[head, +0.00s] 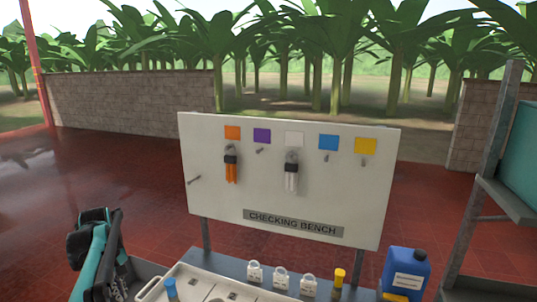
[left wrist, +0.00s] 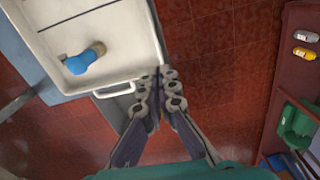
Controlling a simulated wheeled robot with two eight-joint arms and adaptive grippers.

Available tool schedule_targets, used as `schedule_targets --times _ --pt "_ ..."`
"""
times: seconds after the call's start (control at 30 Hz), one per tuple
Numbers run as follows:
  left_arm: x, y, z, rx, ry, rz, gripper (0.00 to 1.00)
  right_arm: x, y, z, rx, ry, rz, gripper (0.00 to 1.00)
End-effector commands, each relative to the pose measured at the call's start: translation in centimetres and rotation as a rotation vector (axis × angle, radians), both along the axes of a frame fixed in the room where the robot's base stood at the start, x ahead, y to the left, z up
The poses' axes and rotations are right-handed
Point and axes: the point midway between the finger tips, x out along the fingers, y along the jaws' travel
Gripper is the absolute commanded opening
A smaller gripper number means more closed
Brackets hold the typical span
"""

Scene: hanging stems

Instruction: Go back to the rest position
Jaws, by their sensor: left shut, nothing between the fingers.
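My left gripper (left wrist: 163,75) is shut and empty in the left wrist view, its fingertips beside the tray's handle, above the red floor as seen. My teal and black left arm stands at the lower left of the head view. My right gripper is in neither view. An orange bundle (head: 231,171) hangs on the white board (head: 215,200) below the orange square. A white bundle (head: 291,176) hangs below the white square. The pegs below the purple, blue and yellow squares are bare.
The white tray (left wrist: 140,50) holds a blue-capped item (left wrist: 85,60). Several small items, including white ones with loops (head: 281,282) and a yellow-topped one (head: 339,280), stand along the bench. A blue jug (head: 406,270) stands at right. A metal frame (head: 480,170) rises at far right.

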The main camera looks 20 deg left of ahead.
Motion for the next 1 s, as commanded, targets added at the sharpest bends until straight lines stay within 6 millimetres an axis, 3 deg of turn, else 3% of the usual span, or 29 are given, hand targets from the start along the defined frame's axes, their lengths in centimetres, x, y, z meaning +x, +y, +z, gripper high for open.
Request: schedule_targets --times 0.27,0.47,0.57,0.73,0.9,1.0 --pt "1.3 -4.4 0.8 0.041 -0.038 -0.133 0.0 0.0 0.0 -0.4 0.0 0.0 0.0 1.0" --pt "2.1 -9.6 1.5 0.089 -0.085 -0.291 0.0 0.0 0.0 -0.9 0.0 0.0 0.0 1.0" --pt "2.2 -13.1 1.7 0.12 -0.117 -0.397 0.0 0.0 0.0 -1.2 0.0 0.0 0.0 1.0" --pt "1.5 -21.3 1.3 0.199 -0.199 -0.657 0.0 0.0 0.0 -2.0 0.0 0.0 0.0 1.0" --pt "-1.1 -30.0 -0.7 0.3 -0.311 -0.972 0.0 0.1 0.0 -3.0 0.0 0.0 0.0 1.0" --pt "-3.0 -34.0 -2.3 0.356 -0.373 -1.136 0.0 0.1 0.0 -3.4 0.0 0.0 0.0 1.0"
